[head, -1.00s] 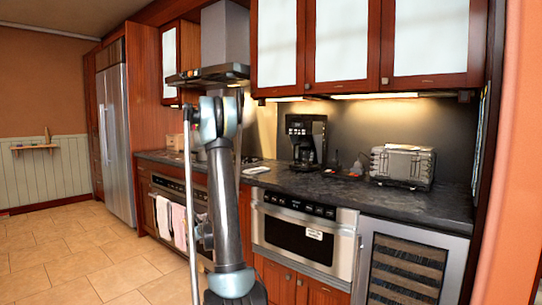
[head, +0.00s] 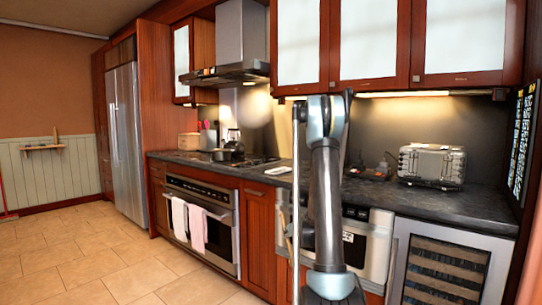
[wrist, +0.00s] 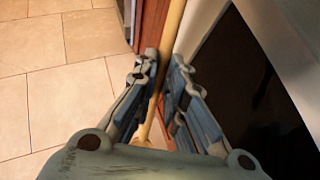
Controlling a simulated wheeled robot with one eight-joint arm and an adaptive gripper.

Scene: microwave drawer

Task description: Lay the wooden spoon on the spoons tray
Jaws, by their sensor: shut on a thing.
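The wooden spoon (wrist: 173,34) shows in the wrist view as a pale wooden stick running up between the fingers. My gripper (wrist: 164,62) is shut on it. In the head view my own arm covers most of the gripper, in front of the microwave drawer (head: 367,250). I cannot identify the spoons tray for certain. A small dark tray with little items (head: 368,173) lies on the counter, partly behind my arm.
A pot (head: 221,155) stands near the stove at the left. A flat white object (head: 278,170) lies at the counter's front edge. Tiled floor (head: 110,265) is clear at the left.

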